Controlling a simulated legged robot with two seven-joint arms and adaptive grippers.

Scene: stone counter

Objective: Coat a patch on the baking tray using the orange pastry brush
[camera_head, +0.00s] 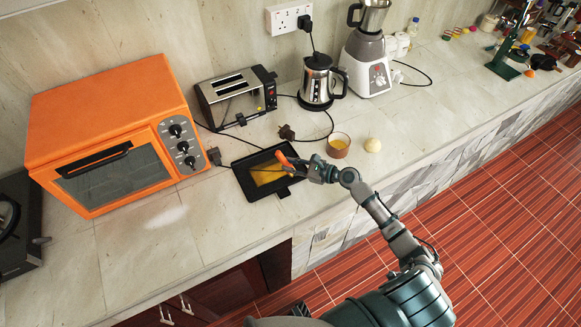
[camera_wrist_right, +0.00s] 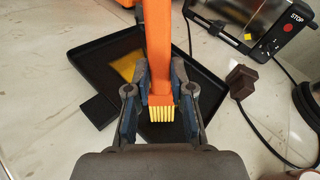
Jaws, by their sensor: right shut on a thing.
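The black baking tray (camera_head: 247,187) lies on the counter, and a yellow-orange patch (camera_head: 268,175) shows on its bottom. The tray (camera_wrist_right: 90,63) and part of the patch (camera_wrist_right: 127,66) also show in the right wrist view. My right gripper (camera_head: 310,170) is over the tray's right side, shut on the orange pastry brush (camera_head: 284,160). In the right wrist view the brush (camera_wrist_right: 158,50) stands between the fingers of the gripper (camera_wrist_right: 160,98), its yellow bristles toward the camera. Whether the bristles touch the tray cannot be told. My left gripper is not in view.
An orange oven (camera_head: 105,110) stands left of the tray, a toaster (camera_head: 235,97) behind it. A bowl of yellow liquid (camera_head: 338,145) and a pale round item (camera_head: 373,145) sit to the right. A kettle (camera_head: 319,82), blender (camera_head: 368,62), cords and a plug (camera_head: 287,132) lie behind.

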